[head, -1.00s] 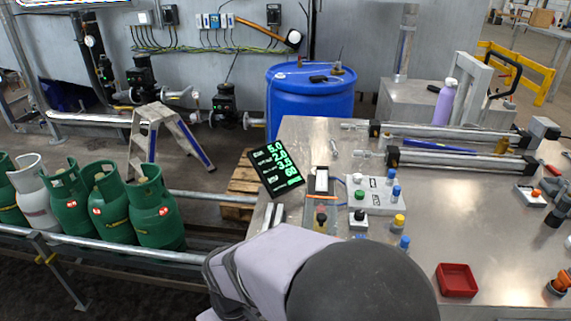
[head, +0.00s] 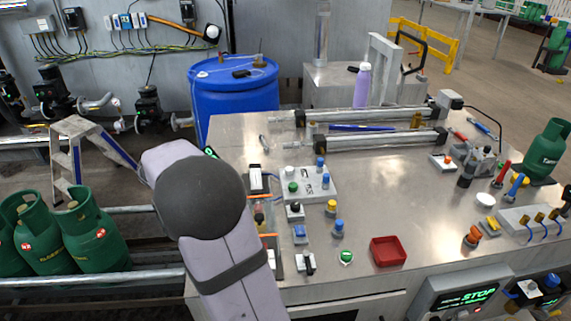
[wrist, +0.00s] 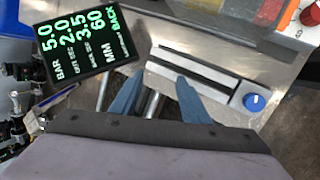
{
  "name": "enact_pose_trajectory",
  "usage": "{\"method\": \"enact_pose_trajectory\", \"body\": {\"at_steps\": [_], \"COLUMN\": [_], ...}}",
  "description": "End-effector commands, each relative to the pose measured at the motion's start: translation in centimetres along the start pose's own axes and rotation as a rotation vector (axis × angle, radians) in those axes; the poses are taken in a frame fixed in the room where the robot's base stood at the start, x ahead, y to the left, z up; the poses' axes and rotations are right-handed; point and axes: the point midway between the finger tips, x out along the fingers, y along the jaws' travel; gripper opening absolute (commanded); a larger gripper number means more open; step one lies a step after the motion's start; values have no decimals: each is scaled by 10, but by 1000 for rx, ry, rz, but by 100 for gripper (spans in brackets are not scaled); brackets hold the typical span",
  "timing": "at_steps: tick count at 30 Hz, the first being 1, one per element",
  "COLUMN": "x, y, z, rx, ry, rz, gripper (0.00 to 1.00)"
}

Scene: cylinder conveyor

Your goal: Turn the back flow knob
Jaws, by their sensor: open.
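A blue knob (wrist: 255,102) with a pale pointer mark sits at the right end of a silver block with a dark slot (wrist: 190,68) in the wrist view. I cannot tell for sure whether this is the back flow knob. My gripper (wrist: 158,98) is open and empty. Its two blue-grey fingers point at the near side of the block, left of the knob. A black display (wrist: 90,50) with green figures and the word BACK stands left of the fingers. In the head view my arm hides the gripper and most of the display (head: 211,152).
In the head view, a valve box (head: 305,183) with several coloured knobs is right of my arm. A red tray (head: 388,251) lies farther right. Two long cylinders (head: 375,140) lie behind. A blue barrel (head: 235,95) stands past the table. The right-middle tabletop is clear.

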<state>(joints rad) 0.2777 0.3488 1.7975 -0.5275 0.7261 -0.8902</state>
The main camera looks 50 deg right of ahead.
Motion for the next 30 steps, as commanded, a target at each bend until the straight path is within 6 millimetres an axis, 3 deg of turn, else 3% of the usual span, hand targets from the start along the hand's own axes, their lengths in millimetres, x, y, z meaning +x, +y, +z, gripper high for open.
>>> {"method": "enact_pose_trajectory", "body": {"at_steps": [3, 9, 12, 16, 21, 30], "x": [21, 58, 72, 83, 90, 94], "y": [38, 90, 105, 114, 118, 118], "z": [40, 125, 166, 206, 232, 239], "rx": [-105, -303, -383, -458, -507, -517], "ry": [-92, -268, -342, -411, -454, -461], "rz": [-6, -59, -98, -148, -185, -193], "gripper": [42, 42, 42, 42, 42, 42]}}
